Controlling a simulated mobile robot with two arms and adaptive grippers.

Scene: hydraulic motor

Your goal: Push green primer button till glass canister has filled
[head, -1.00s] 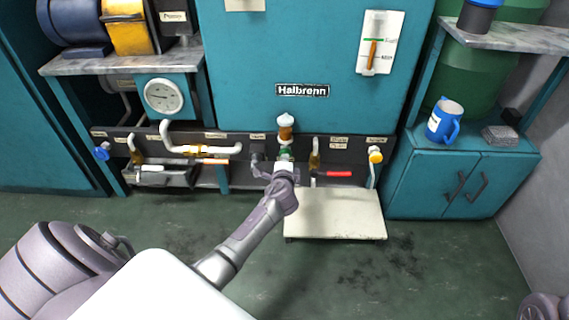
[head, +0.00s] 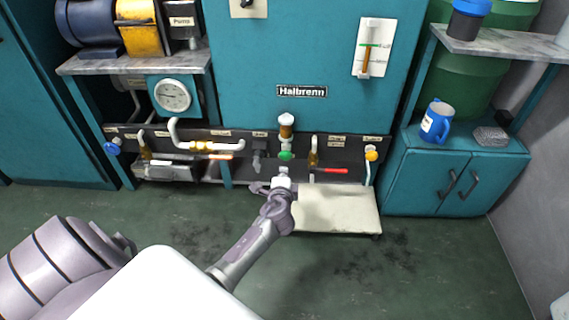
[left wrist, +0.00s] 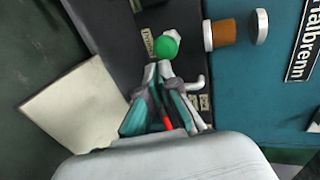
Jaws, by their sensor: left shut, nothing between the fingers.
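The green primer button (head: 286,155) sticks out of the dark panel below the glass canister (head: 286,127). The canister holds amber-brown fluid; I cannot tell its exact level. In the left wrist view the round green button (left wrist: 166,45) is just beyond my fingertips, and the canister (left wrist: 222,34) shows brown beside a pale cap. My left gripper (head: 282,171) is shut and empty, just in front of and below the button, with a small gap visible. Its closed fingers also show in the left wrist view (left wrist: 157,72). My right gripper is out of view.
A red-handled lever (head: 334,170) and a yellow knob (head: 371,155) are to the right on the panel. A pale low platform (head: 345,210) stands below. A gauge (head: 173,95) and pipes are to the left. A blue mug (head: 437,122) stands on the right cabinet.

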